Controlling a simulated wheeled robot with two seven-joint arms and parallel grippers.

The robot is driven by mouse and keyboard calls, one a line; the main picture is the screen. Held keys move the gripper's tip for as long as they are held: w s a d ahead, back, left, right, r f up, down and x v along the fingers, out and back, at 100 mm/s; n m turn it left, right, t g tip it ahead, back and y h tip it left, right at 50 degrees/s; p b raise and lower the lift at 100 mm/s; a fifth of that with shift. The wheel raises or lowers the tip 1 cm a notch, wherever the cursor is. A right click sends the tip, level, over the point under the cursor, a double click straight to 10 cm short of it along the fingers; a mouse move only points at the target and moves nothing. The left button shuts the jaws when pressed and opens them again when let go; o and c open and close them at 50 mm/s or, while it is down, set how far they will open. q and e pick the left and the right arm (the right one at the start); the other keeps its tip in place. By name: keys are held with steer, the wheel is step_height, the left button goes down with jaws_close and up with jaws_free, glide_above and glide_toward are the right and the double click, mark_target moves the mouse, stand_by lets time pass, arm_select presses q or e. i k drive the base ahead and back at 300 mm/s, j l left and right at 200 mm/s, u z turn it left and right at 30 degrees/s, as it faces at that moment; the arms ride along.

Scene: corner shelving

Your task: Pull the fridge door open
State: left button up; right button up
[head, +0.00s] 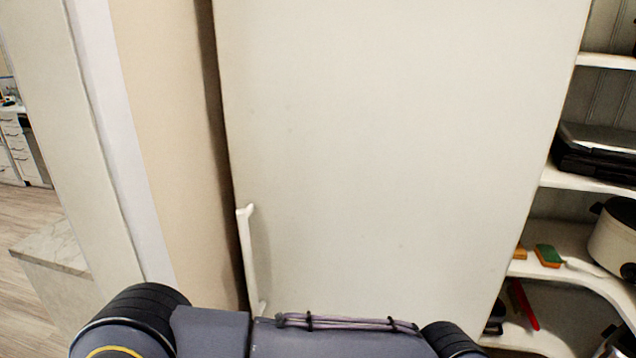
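The fridge door (400,130) is a large, plain off-white panel filling the middle of the head view. It looks shut, flush along its left edge. Its handle (246,258) is a white vertical bar low on the door's left side. The lower end of the handle comes close to my own body at the bottom of the view. Neither of my grippers shows in this view, so their places relative to the handle cannot be seen.
To the right, curved white corner shelves (585,183) hold a black appliance (598,150), a white pot (615,238) and a green sponge (548,255). To the left are a beige wall (165,120), a marble-topped ledge (55,247) and wooden floor (30,210).

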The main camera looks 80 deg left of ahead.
mark_target(388, 158)
steer(key=u, duration=2.65)
steer(key=i+u, duration=0.3)
steer(key=u, duration=0.15)
steer(key=i+l+u, duration=0.1)
steer(key=i+u, duration=0.35)
steer(key=k, duration=0.1)
